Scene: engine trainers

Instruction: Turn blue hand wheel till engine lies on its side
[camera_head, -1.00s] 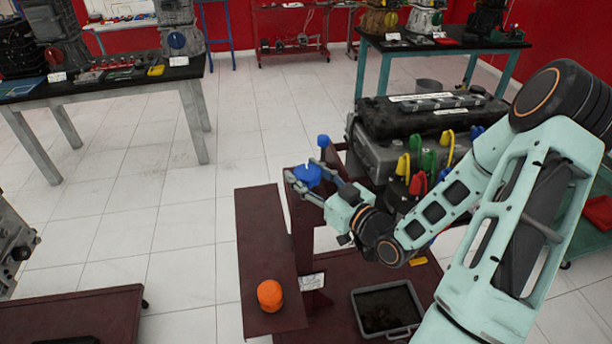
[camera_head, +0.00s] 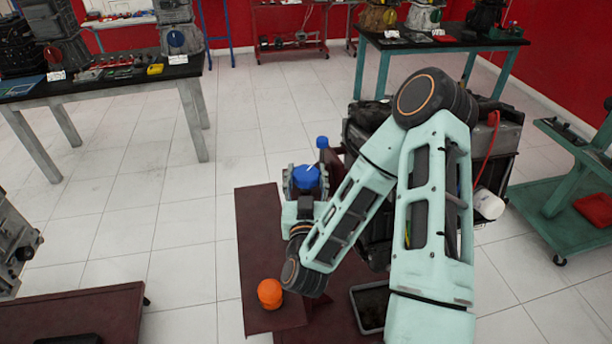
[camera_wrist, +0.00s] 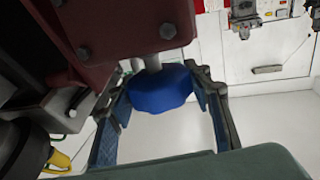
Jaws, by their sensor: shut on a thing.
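The blue hand wheel (camera_head: 307,174) sits on the red-brown engine stand (camera_head: 262,222), left of the engine. My gripper (camera_head: 303,185) is shut on it. In the wrist view the wheel (camera_wrist: 160,90) sits between the two fingers of my gripper (camera_wrist: 160,82), with its shaft leading to the stand. The dark engine (camera_head: 497,140) is largely hidden behind my arm. A red hose and a white cylinder show on its right side. Its exact tilt is hard to tell.
An orange knob (camera_head: 270,294) is on the stand's front beam. A grey tray (camera_head: 369,322) lies low on the stand, partly hidden. A smaller blue cap (camera_head: 322,142) rises behind the wheel. A green trolley (camera_head: 555,215) stands right.

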